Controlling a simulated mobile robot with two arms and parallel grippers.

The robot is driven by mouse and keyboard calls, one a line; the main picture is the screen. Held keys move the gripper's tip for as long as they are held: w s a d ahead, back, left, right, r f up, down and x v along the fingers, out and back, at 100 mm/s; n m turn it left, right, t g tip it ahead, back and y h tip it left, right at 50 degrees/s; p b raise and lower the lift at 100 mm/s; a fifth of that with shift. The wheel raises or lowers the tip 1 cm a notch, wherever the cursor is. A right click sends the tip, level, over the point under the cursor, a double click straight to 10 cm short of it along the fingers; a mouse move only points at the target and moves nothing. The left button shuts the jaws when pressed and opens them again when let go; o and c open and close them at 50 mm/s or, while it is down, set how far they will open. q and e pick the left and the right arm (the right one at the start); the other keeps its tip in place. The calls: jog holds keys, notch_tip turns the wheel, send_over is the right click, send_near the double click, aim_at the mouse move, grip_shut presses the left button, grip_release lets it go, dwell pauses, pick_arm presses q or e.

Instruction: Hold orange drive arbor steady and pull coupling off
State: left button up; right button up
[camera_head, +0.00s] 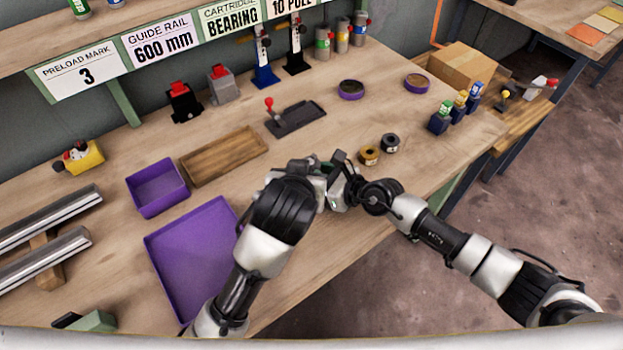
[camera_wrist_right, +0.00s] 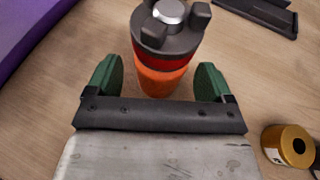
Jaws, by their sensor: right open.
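The orange drive arbor (camera_wrist_right: 168,82) stands between the two green fingers of my right gripper (camera_wrist_right: 158,78) in the right wrist view. The fingers are open, with gaps on both sides of it. A dark grey coupling (camera_wrist_right: 165,36) with rounded lobes and a bright metal centre sits on top, above a red band. In the head view my right gripper (camera_head: 345,180) and left gripper (camera_head: 312,168) are close together near the front of the bench. They hide the arbor and coupling there. The left fingers are too small and overlapped to read.
A gold spool (camera_head: 369,155) and a black spool (camera_head: 390,143) stand right of my grippers. Behind is a black tray (camera_head: 296,118) with a red-knobbed lever. A wooden tray (camera_head: 225,156), a purple box (camera_head: 157,187) and a purple tray (camera_head: 165,262) lie left.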

jog(key=shift+x, duration=1)
